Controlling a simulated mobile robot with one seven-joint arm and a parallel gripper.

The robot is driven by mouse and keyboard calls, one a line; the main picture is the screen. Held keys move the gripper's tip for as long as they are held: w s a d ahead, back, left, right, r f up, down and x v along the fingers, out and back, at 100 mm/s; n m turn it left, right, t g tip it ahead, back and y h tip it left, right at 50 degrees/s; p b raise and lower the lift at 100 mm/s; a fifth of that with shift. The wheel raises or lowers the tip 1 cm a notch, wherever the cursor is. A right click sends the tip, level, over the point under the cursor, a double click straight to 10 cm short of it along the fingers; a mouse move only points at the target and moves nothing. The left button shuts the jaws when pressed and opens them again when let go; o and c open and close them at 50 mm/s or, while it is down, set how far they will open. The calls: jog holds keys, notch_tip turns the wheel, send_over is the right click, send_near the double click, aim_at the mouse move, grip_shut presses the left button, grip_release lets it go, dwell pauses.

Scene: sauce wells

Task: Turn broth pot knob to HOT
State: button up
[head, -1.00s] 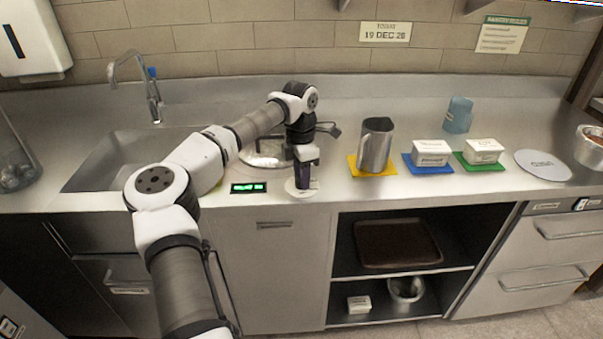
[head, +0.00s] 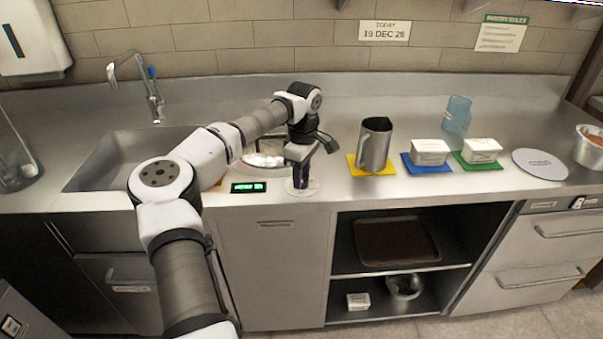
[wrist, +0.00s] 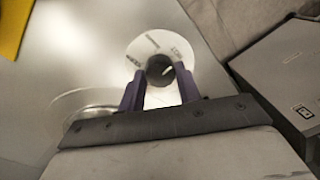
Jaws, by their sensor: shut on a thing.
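The knob (wrist: 159,68) is dark and round and stands in the middle of a white dial disc (wrist: 143,48) on the counter. The dial has small lettering, too blurred to read. My gripper (wrist: 158,80) has its purple fingers on either side of the knob and is shut on it. In the head view my gripper (head: 300,182) points straight down at the counter's front edge and hides the knob. The round broth pot (head: 262,158) sits in the counter just behind and left, partly hidden by my arm. A green-lit display (head: 248,187) is left of the dial.
A metal pitcher (head: 374,145) stands on a yellow mat (head: 360,171) to the right. Beyond it are white tubs on a blue mat (head: 414,167) and a green mat (head: 487,166), and a blue cup (head: 457,113). A sink (head: 110,170) lies left.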

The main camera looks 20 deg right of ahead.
aim_at(304, 177)
jog(key=shift+r+m, duration=0.1)
jog(key=shift+m, duration=0.4)
jog(key=o, duration=1)
jog(key=shift+c, duration=0.2)
notch_tip(304, 177, up, 14)
jog(key=b, duration=0.2)
jog(key=shift+w+d, duration=0.2)
jog(key=shift+d, duration=0.1)
jog(key=shift+d+f, duration=0.1)
jog(key=shift+f, duration=0.1)
